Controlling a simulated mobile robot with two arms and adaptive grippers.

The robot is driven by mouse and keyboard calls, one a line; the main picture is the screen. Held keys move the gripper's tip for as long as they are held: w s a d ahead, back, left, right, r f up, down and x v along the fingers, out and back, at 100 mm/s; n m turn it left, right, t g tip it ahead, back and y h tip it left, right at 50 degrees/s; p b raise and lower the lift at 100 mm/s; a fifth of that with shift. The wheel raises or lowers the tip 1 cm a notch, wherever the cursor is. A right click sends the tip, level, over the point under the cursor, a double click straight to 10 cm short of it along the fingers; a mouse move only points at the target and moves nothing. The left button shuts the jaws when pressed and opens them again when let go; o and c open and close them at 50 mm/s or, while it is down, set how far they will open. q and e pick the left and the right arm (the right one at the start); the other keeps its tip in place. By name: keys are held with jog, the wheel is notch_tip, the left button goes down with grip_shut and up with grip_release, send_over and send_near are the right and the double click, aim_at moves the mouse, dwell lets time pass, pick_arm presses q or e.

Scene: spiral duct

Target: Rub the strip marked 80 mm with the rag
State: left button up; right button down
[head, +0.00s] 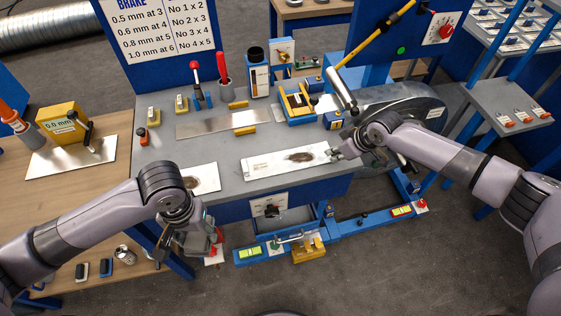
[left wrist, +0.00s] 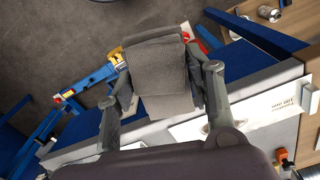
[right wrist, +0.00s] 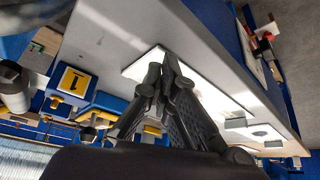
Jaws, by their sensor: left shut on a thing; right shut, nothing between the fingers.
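My left gripper (head: 205,245) is shut on a grey folded rag (left wrist: 160,75), held in front of the bench edge. A pale strip (head: 209,171) with a brown smudge lies on the bench behind that gripper. Its printing in the left wrist view (left wrist: 284,108) seems to read 100 mm. Another pale strip (head: 262,166) with a dark smudge lies to its right; I cannot read its marking. My right gripper (head: 335,153) is shut and empty at this strip's right end. Its fingertips (right wrist: 167,62) overlap the strip in the right wrist view; contact is unclear.
A bare metal sheet (head: 205,125) lies behind the strips. A blue and yellow device (head: 297,103) and a grey drum (head: 405,105) stand to the right. A yellow box (head: 62,125) stands on the wooden table at left. A blue floor pedal frame (head: 345,228) lies below the bench front.

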pick_arm(q)
jog(key=shift+f+b, duration=0.3)
pick_arm(e)
jog(key=shift+f, duration=0.5)
pick_arm(q)
jog(key=shift+r, duration=0.15)
pick_arm(e)
jog(key=shift+r, duration=0.2)
